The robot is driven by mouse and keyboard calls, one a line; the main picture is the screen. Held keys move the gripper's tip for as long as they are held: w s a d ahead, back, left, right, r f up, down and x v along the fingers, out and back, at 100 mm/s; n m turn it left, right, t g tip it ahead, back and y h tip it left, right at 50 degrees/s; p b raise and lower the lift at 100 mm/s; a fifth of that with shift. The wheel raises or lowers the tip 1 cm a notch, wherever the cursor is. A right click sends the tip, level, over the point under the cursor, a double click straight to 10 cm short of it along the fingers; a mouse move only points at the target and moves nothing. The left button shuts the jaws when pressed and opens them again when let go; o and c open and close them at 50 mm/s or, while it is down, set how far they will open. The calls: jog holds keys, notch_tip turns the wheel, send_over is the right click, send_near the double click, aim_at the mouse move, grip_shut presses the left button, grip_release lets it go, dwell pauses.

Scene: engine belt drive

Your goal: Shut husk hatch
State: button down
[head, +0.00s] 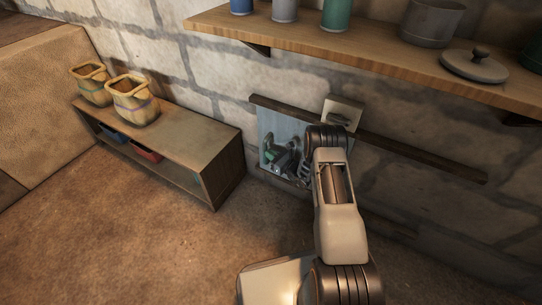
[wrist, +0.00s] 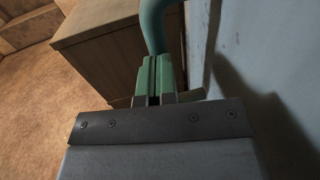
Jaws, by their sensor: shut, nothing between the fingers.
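A pale blue panel (head: 272,122), which looks like the hatch door, stands against the stone wall below a dark wooden rail (head: 420,157). It also fills the right side of the wrist view (wrist: 275,55). A teal curved bar (wrist: 152,25), apparently its handle, rises just beyond my fingertips. My gripper (head: 270,155) is in front of the panel. In the wrist view its green fingers (wrist: 153,62) are shut and empty, close to the bar; I cannot tell whether they touch it.
A low wooden bench (head: 180,140) with two yellow sacks or pots (head: 135,102) stands left of the panel, close to my gripper. A shelf (head: 390,57) with jars and a pot juts out above. A light plate (head: 343,112) is on the wall. The floor in front is clear.

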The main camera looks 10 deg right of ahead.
jog(key=shift+w+a+r, duration=0.1)
jog(key=shift+w+r, duration=0.1)
jog(key=shift+w, duration=0.1)
